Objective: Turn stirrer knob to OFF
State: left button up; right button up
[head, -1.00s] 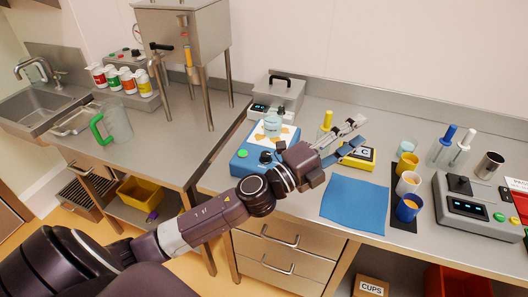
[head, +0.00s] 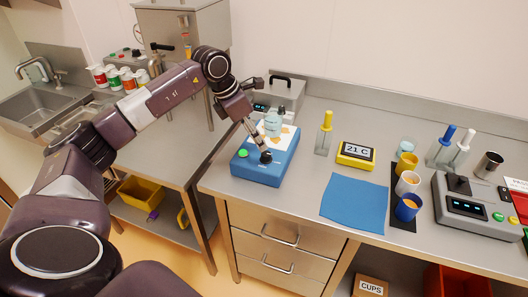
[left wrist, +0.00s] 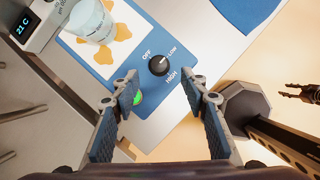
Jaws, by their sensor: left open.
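The blue stirrer (head: 262,172) stands on the steel bench, with a beaker (head: 272,124) on its white, orange-splashed top. Its black knob (left wrist: 159,66) is ringed by OFF, LOW and HIGH labels; its white mark appears to face LOW. The knob also shows in the head view (head: 266,158). A green button (left wrist: 137,98) sits beside it, partly covered by a finger. My left gripper (head: 261,148) points down just above the knob; in the wrist view its fingers (left wrist: 165,88) are open and empty, with the knob ahead of them. What looks like my right gripper (left wrist: 302,92) is at the wrist view's right edge.
A grey device with a handle (head: 277,98) stands behind the stirrer. The bench's front edge is close to the stirrer.

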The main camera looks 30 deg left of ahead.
aim_at(265, 153)
pick_arm(q)
jog(key=p+x, duration=0.2)
jog(key=x, duration=0.4)
jog(key=shift+f, duration=0.25)
jog(key=shift+w+f, duration=0.2)
jog(key=shift+f, duration=0.4)
grip_shut()
